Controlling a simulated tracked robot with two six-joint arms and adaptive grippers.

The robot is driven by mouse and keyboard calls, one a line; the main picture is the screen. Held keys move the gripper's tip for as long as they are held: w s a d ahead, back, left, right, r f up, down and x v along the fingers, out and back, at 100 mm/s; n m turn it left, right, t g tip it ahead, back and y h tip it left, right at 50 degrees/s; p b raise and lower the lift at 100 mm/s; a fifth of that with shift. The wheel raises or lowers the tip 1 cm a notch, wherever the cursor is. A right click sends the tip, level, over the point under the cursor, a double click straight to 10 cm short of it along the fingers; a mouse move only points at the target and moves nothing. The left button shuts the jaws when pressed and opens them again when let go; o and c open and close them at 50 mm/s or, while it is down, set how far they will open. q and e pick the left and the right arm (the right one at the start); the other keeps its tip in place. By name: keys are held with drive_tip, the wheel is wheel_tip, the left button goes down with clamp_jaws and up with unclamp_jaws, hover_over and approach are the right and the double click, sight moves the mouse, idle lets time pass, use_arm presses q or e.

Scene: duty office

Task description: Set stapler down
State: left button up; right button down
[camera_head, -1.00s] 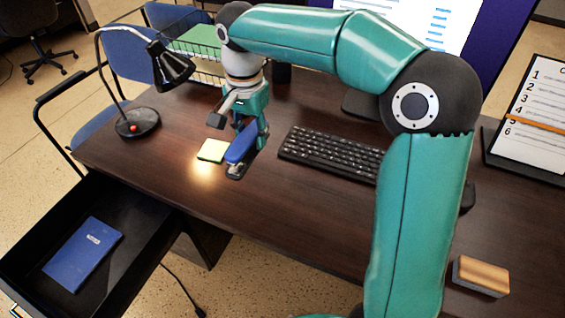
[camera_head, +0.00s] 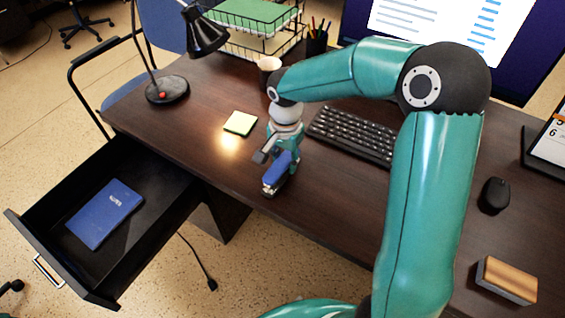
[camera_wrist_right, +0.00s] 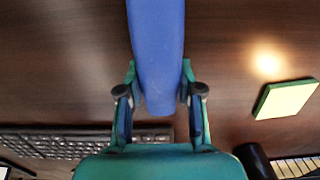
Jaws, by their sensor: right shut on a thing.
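The blue stapler (camera_head: 277,172) is in my right gripper (camera_head: 284,154), near the front edge of the dark desk (camera_head: 330,185). In the right wrist view the stapler (camera_wrist_right: 157,50) runs up from between the two fingers of the right gripper (camera_wrist_right: 159,92), which are shut on its sides. In the head view it points towards the front edge. I cannot tell whether its base touches the desk. My left gripper is in neither view.
A yellow sticky-note pad (camera_head: 240,123) lies left of the stapler, with the lamp (camera_head: 167,90) beyond. The keyboard (camera_head: 352,136) is to the right. An open drawer (camera_head: 150,200) holding a blue notebook (camera_head: 104,213) juts out at left. A brush-like block (camera_head: 506,280) lies at right.

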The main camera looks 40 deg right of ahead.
drive_tip(key=shift+f, duration=0.2)
drive_tip(key=c, duration=1.2)
unclamp_jaws()
drive_tip(key=shift+f, duration=0.2)
drive_tip(key=o, duration=0.4)
drive_tip(key=shift+r, duration=0.1)
drive_tip(key=shift+o, duration=0.2)
drive_tip(key=shift+r, duration=0.1)
drive_tip(key=shift+r, duration=0.3)
wheel_tip(320, 180, up, 11)
drive_tip(key=p, duration=0.1)
drive_tip(key=shift+r, duration=0.2)
